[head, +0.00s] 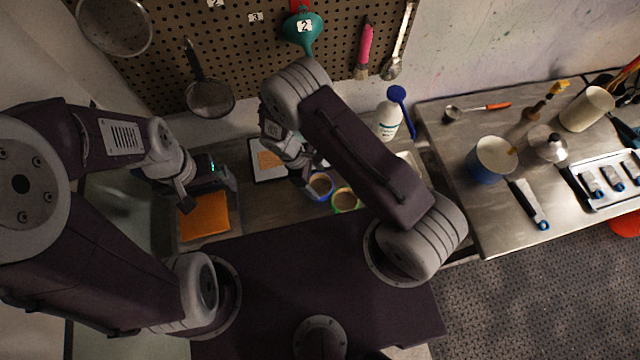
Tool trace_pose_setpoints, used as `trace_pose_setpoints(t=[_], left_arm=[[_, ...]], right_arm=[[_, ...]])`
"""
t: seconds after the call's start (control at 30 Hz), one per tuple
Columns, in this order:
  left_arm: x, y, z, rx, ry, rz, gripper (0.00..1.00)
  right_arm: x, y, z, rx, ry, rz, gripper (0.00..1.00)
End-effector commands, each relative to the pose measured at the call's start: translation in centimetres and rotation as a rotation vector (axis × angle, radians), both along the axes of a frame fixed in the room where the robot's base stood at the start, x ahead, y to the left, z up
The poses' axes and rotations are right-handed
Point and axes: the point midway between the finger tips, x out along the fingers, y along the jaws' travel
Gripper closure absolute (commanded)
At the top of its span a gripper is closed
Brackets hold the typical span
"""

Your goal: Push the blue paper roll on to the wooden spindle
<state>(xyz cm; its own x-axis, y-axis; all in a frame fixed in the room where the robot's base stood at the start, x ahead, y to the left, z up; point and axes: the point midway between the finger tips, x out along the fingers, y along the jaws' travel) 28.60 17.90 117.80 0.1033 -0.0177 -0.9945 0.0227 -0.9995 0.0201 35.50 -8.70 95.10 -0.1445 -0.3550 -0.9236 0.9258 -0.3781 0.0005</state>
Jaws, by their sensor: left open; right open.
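A small round item with a blue rim and brown middle (320,187) sits on the narrow counter; it may be the blue paper roll, but I cannot tell for sure. My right gripper (304,172) is open just behind and left of it, partly hidden by its own wrist; I see nothing held. I cannot make out a wooden spindle; my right arm covers part of the counter. My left gripper (208,187) is open above the left of the counter, near an orange sheet (204,214), apart from the blue-rimmed item.
A green-rimmed round item (345,201) stands right beside the blue-rimmed one. A white bottle (389,115) stands behind my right arm. The metal table (465,205) at right holds a white-and-blue container (490,160), a pale roll (587,109) and a tray (603,199). Tools hang on the pegboard (150,75).

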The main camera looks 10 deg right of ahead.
Motion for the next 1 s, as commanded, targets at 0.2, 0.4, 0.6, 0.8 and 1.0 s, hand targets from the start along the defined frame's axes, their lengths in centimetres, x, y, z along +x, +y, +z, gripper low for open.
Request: trace_pose_setpoints(t=[0.2,0.4,0.6,0.8,1.0], left_arm=[[0.0,0.0,2.1,0.000,-0.001,0.000,0.01],[0.0,0.0,2.0,0.000,0.000,0.000,0.01],[0.0,0.0,2.0,0.000,0.000,0.000,0.01],[0.0,0.0,2.0,0.000,0.000,0.000,0.01],[0.0,0.0,1.6,0.000,0.000,0.000,0.01]], right_arm=[[-0.4,-1.2,-2.9,-0.002,0.003,-0.003,0.17],[-0.4,-1.3,-3.7,0.001,0.000,-0.002,0.17],[-0.4,-1.3,-3.6,0.000,0.000,-0.002,0.51],[-0.4,-1.3,-3.6,0.000,0.000,-0.002,0.72],[-0.3,-1.2,-3.0,0.001,-0.003,-0.002,0.72]])
